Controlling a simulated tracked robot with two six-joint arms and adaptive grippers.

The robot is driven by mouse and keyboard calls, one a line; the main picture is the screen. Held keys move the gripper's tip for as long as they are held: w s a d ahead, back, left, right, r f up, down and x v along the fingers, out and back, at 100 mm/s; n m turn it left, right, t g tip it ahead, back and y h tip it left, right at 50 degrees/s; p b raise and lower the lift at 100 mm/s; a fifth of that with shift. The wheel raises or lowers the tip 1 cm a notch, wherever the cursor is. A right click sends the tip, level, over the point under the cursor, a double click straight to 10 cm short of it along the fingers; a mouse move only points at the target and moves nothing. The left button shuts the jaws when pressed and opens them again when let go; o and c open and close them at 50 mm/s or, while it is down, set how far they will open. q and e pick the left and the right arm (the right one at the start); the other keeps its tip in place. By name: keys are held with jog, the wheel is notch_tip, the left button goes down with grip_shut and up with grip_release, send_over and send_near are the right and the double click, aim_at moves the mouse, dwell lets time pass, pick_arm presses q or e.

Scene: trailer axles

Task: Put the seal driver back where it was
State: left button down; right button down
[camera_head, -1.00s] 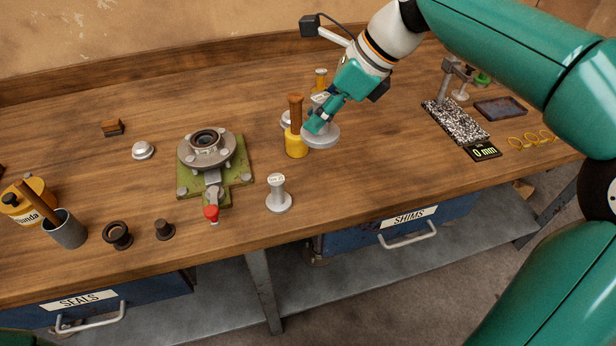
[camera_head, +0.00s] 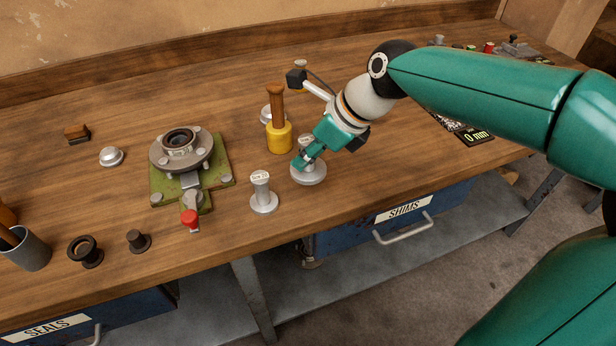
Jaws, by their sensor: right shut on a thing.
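My right gripper (camera_head: 301,164) is shut on the stem of a silver seal driver (camera_head: 312,177), which has a wide round base. The driver is upright at the front middle of the bench; I cannot tell whether its base touches the wood. My fingers partly hide its stem and label. A second, similar silver driver (camera_head: 263,204) with a labelled top stands upright on the bench just left of it, apart from it. My left gripper is not in view.
A yellow mallet (camera_head: 279,138) with a wooden handle stands behind the held driver. A hub on a green plate (camera_head: 217,170) with a red knob (camera_head: 190,219) is to the left. Dark rings (camera_head: 85,251) and a grey cup (camera_head: 28,252) are at front left.

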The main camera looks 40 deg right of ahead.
aim_at(315, 167)
jog(key=shift+f+b, duration=0.6)
jog(key=shift+f, duration=2)
jog(key=shift+f, duration=0.1)
jog(key=c, duration=0.9)
grip_release()
jog(key=shift+c, duration=0.2)
jog(key=p+v, duration=0.2)
jog(key=v, duration=1)
